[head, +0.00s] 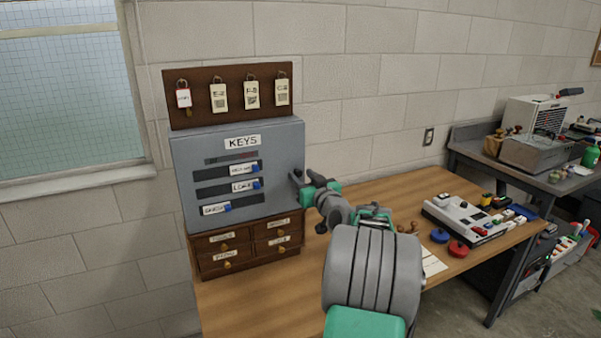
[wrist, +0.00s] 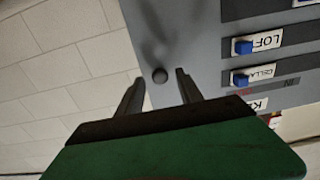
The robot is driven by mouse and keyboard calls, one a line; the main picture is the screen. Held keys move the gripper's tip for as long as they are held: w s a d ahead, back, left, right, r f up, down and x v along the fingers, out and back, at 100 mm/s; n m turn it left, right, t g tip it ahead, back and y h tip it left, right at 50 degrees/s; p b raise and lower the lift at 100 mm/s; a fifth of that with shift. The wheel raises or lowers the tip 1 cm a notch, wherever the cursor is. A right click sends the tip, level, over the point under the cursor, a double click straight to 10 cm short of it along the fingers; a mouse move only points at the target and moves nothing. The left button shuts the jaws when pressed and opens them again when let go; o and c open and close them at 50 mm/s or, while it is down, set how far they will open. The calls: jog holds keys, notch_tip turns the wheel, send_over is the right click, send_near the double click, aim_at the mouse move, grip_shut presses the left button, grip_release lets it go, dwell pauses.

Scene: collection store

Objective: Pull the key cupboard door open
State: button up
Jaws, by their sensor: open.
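The key cupboard (head: 238,172) is a grey box with a KEYS label and slots with blue tabs, sitting on small wooden drawers. Its grey door looks closed in the head view, and its face also fills the upper right of the wrist view (wrist: 205,58). A small round dark knob (wrist: 160,75) sits near the door's edge. My gripper (head: 296,180) is at the right edge of the door. In the wrist view my gripper (wrist: 160,79) is open, with one finger on each side of the knob. I cannot tell whether either finger touches it. My gripper hides the knob in the head view.
A brown board (head: 230,95) with hanging tags is above the cupboard. Labelled wooden drawers (head: 246,245) are below it. The wooden table (head: 245,310) holds a white device (head: 467,218) and red and blue discs at right. A window is at left.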

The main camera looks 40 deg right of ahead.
jog(key=shift+x, duration=0.85)
jog(key=shift+c, duration=0.2)
grip_shut()
dwell(0.5)
